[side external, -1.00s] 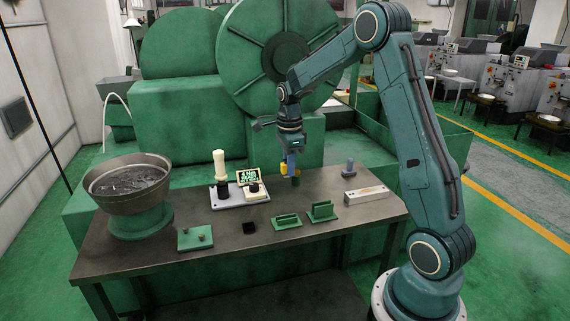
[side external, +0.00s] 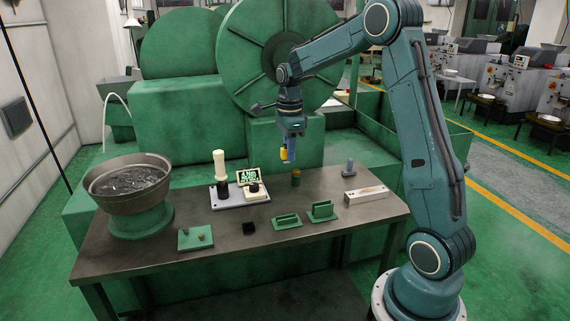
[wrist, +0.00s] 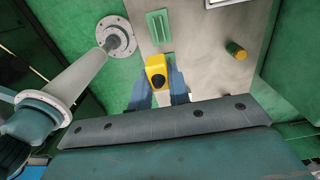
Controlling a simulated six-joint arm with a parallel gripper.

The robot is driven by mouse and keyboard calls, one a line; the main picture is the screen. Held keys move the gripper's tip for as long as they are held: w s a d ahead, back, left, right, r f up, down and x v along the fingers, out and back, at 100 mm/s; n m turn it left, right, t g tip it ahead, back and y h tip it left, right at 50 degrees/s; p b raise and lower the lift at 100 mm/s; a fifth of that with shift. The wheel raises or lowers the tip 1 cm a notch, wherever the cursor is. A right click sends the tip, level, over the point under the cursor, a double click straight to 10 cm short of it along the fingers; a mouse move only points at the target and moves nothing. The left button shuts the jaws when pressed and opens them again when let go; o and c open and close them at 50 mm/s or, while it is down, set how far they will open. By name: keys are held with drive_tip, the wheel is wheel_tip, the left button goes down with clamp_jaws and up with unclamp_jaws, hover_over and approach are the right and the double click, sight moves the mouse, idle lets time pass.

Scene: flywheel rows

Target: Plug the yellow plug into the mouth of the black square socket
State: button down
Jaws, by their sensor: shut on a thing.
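The yellow plug (side external: 284,154) is in my gripper (side external: 288,152), held above the table. In the wrist view the plug (wrist: 155,65) sits between the two blue fingers of my gripper (wrist: 158,92), with a dark round part facing the camera. The black square socket (side external: 249,228) stands on the table near its front edge, below and to the left of my gripper in the side view. The socket's mouth is too small to make out, and I cannot pick the socket out in the wrist view.
A short green post with an orange-brown top (side external: 296,178) stands below my gripper. Green slotted holders (side external: 287,221), a green plate with pegs (side external: 195,238), a pale base with a white-topped post (side external: 228,200), a pale block (side external: 366,194) and a large bowl (side external: 127,185) surround the socket.

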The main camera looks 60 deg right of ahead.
idle(0.6)
drive_tip(key=w+a+f, duration=0.8)
drive_tip(key=f, duration=0.4)
drive_tip(key=shift+w+a+f, duration=0.2)
drive_tip(key=shift+w+a, duration=0.05)
drive_tip(key=shift+w, duration=0.05)
drive_tip(key=shift+f, duration=0.15)
drive_tip(key=shift+f, duration=2.75)
drive_tip(key=shift+f, duration=1.1)
drive_tip(key=shift+r, duration=0.25)
drive_tip(key=shift+r, duration=0.4)
drive_tip(key=shift+r, duration=0.15)
idle(1.1)
